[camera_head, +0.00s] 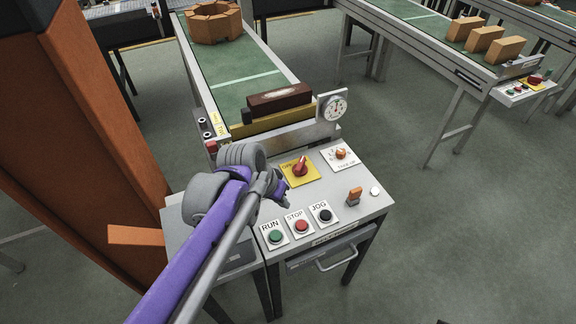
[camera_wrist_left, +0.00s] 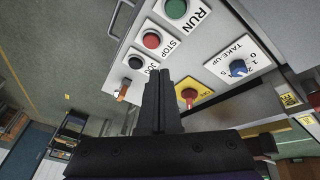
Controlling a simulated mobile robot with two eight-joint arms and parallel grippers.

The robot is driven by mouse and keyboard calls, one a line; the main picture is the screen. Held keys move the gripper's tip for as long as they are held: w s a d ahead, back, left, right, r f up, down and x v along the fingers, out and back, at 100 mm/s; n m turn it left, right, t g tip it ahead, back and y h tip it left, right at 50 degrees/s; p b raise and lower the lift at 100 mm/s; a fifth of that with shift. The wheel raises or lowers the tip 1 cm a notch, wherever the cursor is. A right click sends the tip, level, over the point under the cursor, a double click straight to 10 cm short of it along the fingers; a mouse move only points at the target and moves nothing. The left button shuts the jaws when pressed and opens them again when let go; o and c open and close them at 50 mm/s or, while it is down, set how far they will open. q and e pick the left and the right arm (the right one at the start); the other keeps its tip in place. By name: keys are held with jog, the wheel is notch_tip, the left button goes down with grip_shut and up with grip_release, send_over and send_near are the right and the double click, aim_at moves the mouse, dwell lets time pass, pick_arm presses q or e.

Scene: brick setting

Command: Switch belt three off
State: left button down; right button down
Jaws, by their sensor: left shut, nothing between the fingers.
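A grey control panel (camera_head: 376,205) stands at the end of the belt in front of me. It has a red rotary switch (camera_head: 300,168) on a yellow plate, a take-up knob (camera_head: 341,153), green RUN (camera_head: 276,236), red STOP (camera_head: 302,226) and black JOG (camera_head: 324,215) buttons, and an orange toggle (camera_head: 354,196). My left gripper (camera_head: 282,191) is shut and empty above the panel, beside the yellow plate. In the left wrist view my shut fingers (camera_wrist_left: 160,90) appear between the JOG button and the red switch (camera_wrist_left: 189,95); the take-up knob (camera_wrist_left: 238,67) looks blue there. My right gripper is out of view.
A round dial gauge (camera_head: 333,106) and a dark red-brown brick (camera_head: 280,98) are at the belt's end. An orange-brown upright (camera_head: 85,130) stands close on the left. Another belt with bricks and its own panel (camera_head: 517,92) is at right. Open floor lies between.

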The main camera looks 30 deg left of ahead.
aim_at(300, 167)
pick_arm(q)
jog(key=w+a+f+t+h+b, duration=0.1)
jog(key=w+a+h+b, duration=0.2)
jog(key=w+a, duration=1.1)
jog(key=a, duration=0.3)
jog(key=shift+w+f, duration=0.25)
jog(key=shift+w, duration=0.05)
jog(key=shift+d, duration=0.1)
jog(key=x, duration=1)
jog(key=shift+w+d+b, duration=0.1)
jog(key=shift+d+b, duration=0.1)
jog(key=shift+b, duration=0.15)
jog(key=shift+w+d+r, duration=0.1)
jog(key=shift+w+d, duration=0.1)
jog(key=shift+d, duration=1.75)
jog(key=shift+d, duration=0.1)
